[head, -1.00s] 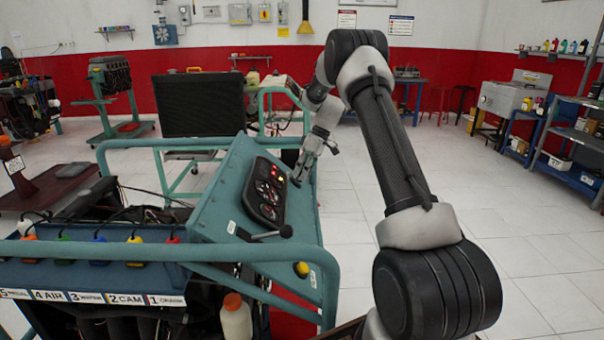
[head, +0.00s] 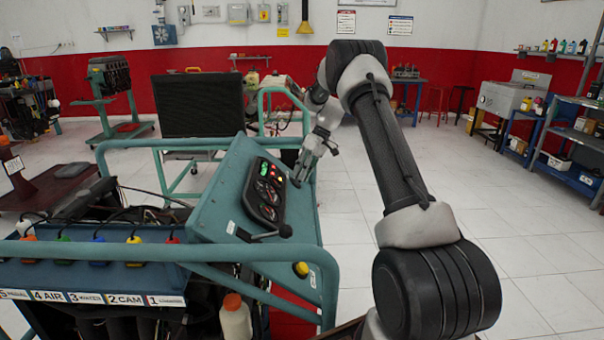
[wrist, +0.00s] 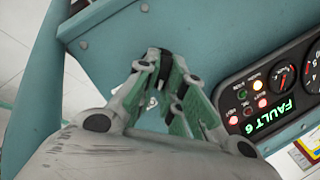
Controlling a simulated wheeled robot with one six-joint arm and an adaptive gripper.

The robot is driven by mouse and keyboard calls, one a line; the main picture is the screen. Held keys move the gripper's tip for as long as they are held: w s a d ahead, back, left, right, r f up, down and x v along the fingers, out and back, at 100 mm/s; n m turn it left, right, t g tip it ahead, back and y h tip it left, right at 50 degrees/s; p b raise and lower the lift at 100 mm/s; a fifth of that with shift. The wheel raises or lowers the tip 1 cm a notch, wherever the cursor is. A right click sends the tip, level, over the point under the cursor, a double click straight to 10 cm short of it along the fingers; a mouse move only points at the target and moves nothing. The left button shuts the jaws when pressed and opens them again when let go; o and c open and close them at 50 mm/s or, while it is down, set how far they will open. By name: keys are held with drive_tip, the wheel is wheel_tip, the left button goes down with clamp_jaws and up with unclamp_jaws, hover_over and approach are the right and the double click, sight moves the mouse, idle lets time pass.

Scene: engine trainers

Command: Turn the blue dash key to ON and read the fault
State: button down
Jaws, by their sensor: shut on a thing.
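The dash cluster (head: 266,192) sits on the sloped teal panel (head: 215,205), with round gauges and lit lamps. In the wrist view, its display (wrist: 268,117) glows green and reads "FAULT 6". Several red and orange lamps are lit beside it, next to the gauges. My gripper (head: 299,178) is at the panel's right edge, just right of the cluster. In the wrist view, my gripper (wrist: 165,65) has its fingers closed together at the teal panel, left of the cluster. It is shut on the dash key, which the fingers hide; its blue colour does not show.
A teal tube rail (head: 200,250) runs around the trainer's front. A black-knobbed lever (head: 284,231) and a yellow button (head: 301,269) are lower on the panel. A dark radiator (head: 200,104) stands behind. The tiled floor at right is open; shelving (head: 575,140) stands beyond.

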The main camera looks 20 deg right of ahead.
drive_tip(key=c, duration=1.5)
unclamp_jaws()
drive_tip(key=v, duration=1.2)
